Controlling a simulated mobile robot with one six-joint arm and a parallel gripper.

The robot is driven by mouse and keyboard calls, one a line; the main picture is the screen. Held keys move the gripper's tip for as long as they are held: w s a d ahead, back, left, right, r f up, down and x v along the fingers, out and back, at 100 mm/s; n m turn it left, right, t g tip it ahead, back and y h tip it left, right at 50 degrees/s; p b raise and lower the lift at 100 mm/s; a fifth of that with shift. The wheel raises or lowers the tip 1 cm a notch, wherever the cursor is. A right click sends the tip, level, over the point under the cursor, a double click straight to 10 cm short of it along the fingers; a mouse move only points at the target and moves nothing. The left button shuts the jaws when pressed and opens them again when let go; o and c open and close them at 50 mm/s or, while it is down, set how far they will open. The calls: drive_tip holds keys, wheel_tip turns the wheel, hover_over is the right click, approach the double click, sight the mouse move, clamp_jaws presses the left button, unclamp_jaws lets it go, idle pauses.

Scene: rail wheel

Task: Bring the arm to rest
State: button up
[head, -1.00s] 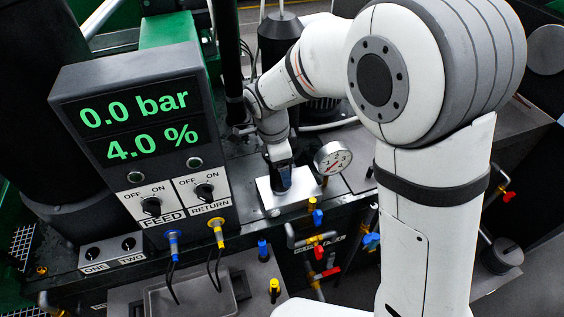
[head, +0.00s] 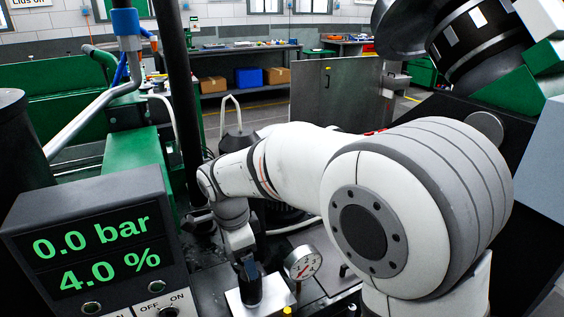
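My white arm reaches from the lower right toward the left over the bench in the head view. It is bent, with its wrist low beside the pressure gauge (head: 302,263). My gripper (head: 246,268) is at the end of the wrist, just above or at a dark upright post (head: 250,291) on a silver block (head: 233,305). The fingers are small and dark, and I cannot tell whether they are open or shut, or whether they touch the post.
A display box (head: 95,235) at the lower left reads 0.0 bar and 4.0 %. A dark vertical pole (head: 184,90) stands close left of the wrist. Behind are a grey metal panel (head: 335,95) and a workbench with boxes (head: 249,77). Dark machinery (head: 480,45) fills the upper right.

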drive_tip(key=s+d+r+n+p, duration=0.1)
drive_tip(key=s+d+r+n, duration=0.15)
drive_tip(key=d, duration=0.45)
drive_tip(key=s+d+r+n+y, duration=0.1)
drive_tip(key=s+d+r+n, duration=0.15)
drive_tip(key=d, duration=0.45)
drive_tip(key=s+d+r+n+p, duration=0.1)
drive_tip(key=d+n, duration=0.2)
drive_tip(key=d, duration=0.4)
drive_tip(key=s+d+n+t, duration=0.1)
drive_tip(key=s+d+n, duration=0.3)
drive_tip(key=s+d, duration=0.2)
drive_tip(key=shift+s+d+f+n+t+y+p, duration=0.15)
drive_tip(key=shift+s+d+n+t+y+p, duration=0.2)
drive_tip(key=shift+s, duration=0.2)
drive_tip(key=shift+a, duration=0.1)
drive_tip(key=shift+c, duration=0.4)
